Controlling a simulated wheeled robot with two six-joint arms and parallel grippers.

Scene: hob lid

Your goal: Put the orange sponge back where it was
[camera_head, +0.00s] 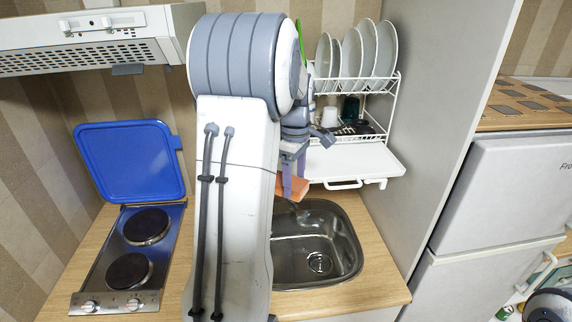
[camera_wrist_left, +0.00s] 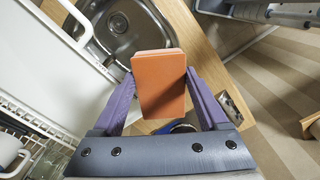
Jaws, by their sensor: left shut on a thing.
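My left gripper (camera_head: 291,178) is shut on the orange sponge (camera_wrist_left: 159,84) and holds it up between its two purple fingers. In the head view the sponge (camera_head: 292,188) shows only in part beside my arm, over the back of the sink (camera_head: 319,262). In the left wrist view the sponge covers part of the worktop, and the sink (camera_wrist_left: 122,32) lies beyond it. My right gripper is not in view.
A white dish rack (camera_head: 396,90) with several plates and a white cup (camera_head: 329,116) stands above a white tray (camera_head: 358,162). The hob (camera_head: 130,255) has its blue lid (camera_head: 128,160) raised. A tall grey panel (camera_head: 440,100) stands right of the sink.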

